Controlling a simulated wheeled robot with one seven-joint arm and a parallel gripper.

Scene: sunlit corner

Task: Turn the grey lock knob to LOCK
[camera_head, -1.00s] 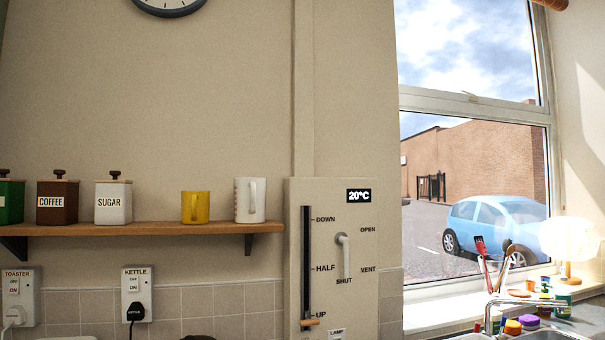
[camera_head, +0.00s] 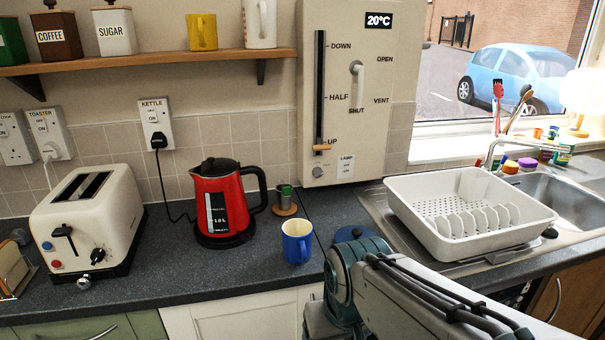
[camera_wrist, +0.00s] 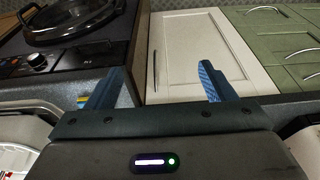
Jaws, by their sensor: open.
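I see no knob marked LOCK in either view. A small round grey knob (camera_head: 318,172) sits at the lower left of the cream wall panel (camera_head: 340,80), beside a LAMP label; I cannot tell whether it is the lock knob. My gripper (camera_wrist: 161,72) is open in the wrist view, its two blue fingers apart with nothing between them. A white cupboard door (camera_wrist: 195,50) is beyond the fingers. In the head view my arm reaches in from the lower right; the gripper is hidden there.
The counter holds a cream toaster (camera_head: 88,222), a red kettle (camera_head: 222,205), a blue mug (camera_head: 297,242) and a white dish rack (camera_head: 440,228) by the sink (camera_head: 560,190). The wrist view shows a hob with a lidded pan (camera_wrist: 70,20) and green drawers (camera_wrist: 275,45).

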